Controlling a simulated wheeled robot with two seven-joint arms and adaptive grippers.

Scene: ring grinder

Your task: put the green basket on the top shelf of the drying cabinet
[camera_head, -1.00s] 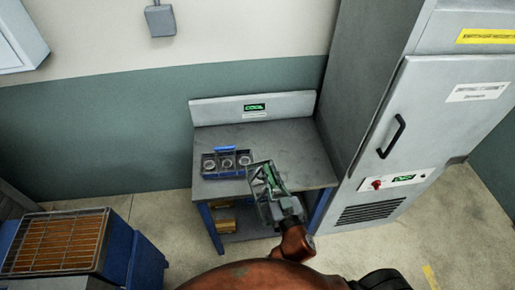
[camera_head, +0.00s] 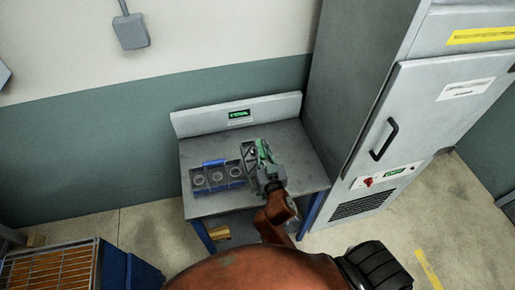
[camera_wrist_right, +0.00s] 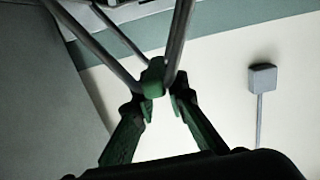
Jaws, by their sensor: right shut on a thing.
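The green basket (camera_head: 247,158) is a small wire basket with a green handle, seen in the head view in front of the grey bench. My right gripper (camera_head: 268,172) is shut on its handle. In the right wrist view, the green handle (camera_wrist_right: 152,80) sits between the fingertips, and wire bars run up from it. The basket's height above the bench is hard to tell. The tall grey cabinet (camera_head: 430,130) stands right of the bench with its door shut, so no shelf shows. My left gripper is out of view.
A blue-handled basket (camera_head: 200,188) with round parts in its compartments stands on the bench (camera_head: 290,145), just left of the held basket. The cabinet door has a black handle (camera_head: 384,139). A blue bin with an orange slatted top (camera_head: 45,268) stands at the lower left.

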